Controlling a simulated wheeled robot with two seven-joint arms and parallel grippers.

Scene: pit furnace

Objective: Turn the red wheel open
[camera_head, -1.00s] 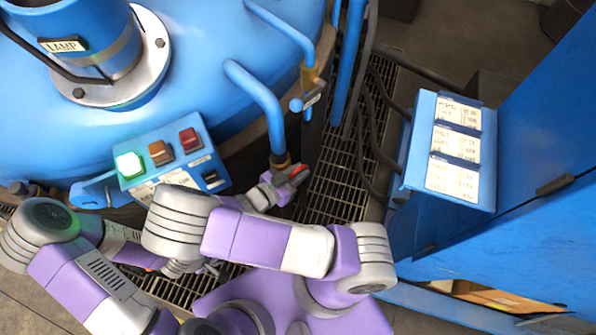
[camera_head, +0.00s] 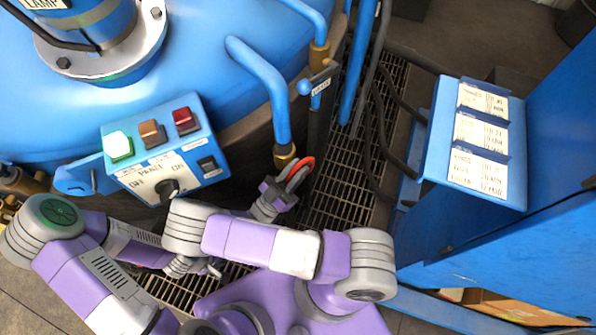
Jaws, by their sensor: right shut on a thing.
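The red wheel (camera_head: 305,162) is a small red ring below the brass end of a bent blue pipe, beside the furnace. Only its upper arc shows; my gripper hides the rest. My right gripper (camera_head: 292,181) is at the wheel from below, with its grey fingers shut on the rim. My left gripper (camera_head: 211,268) is low in the picture, above the floor grating and away from the wheel. It is small and partly covered by my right arm, so its jaws cannot be read.
A blue control box (camera_head: 160,146) with a lit green lamp and a black knob stands left of the wheel. A blue pipe and dark hoses (camera_head: 372,110) run at right. A blue cabinet with a label panel (camera_head: 480,135) stands farther right. Floor grating (camera_head: 335,195) lies between.

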